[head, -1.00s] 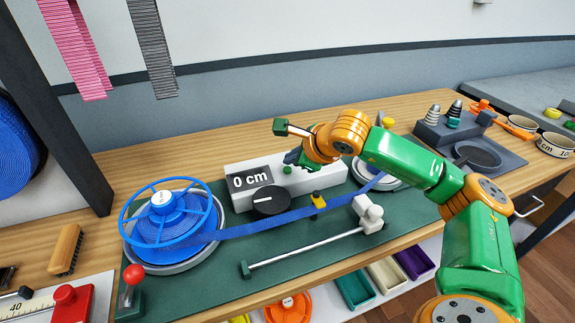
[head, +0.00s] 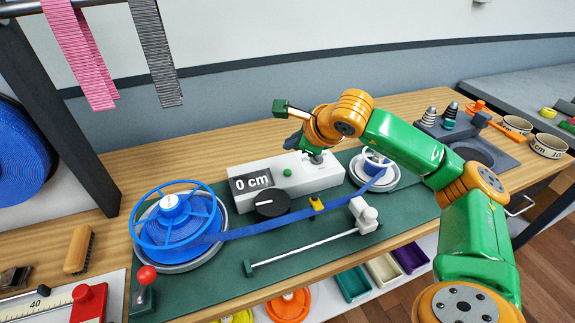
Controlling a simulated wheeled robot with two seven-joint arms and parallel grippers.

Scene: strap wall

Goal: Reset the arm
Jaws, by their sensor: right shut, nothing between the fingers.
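My right arm, green and orange, comes in from the lower right. Its gripper (head: 299,138) is over the back right of the white counter box (head: 240,170), shut and empty; whether it touches the box I cannot tell. The box display reads "0 cm", with a black knob (head: 272,204) and a green button (head: 287,172). A blue strap (head: 265,228) runs from the blue reel (head: 178,222) on the left, past a yellow clip (head: 316,204), to a smaller reel (head: 374,175) on the right. My left gripper is out of view.
A metal rod with a white slider (head: 361,213) lies along the mat's front. A red-knobbed lever (head: 147,275) stands at the front left. A brush (head: 79,249) lies further left. A grey tray with cones (head: 450,112) is at the right. Pink and grey straps (head: 84,55) hang at the upper left.

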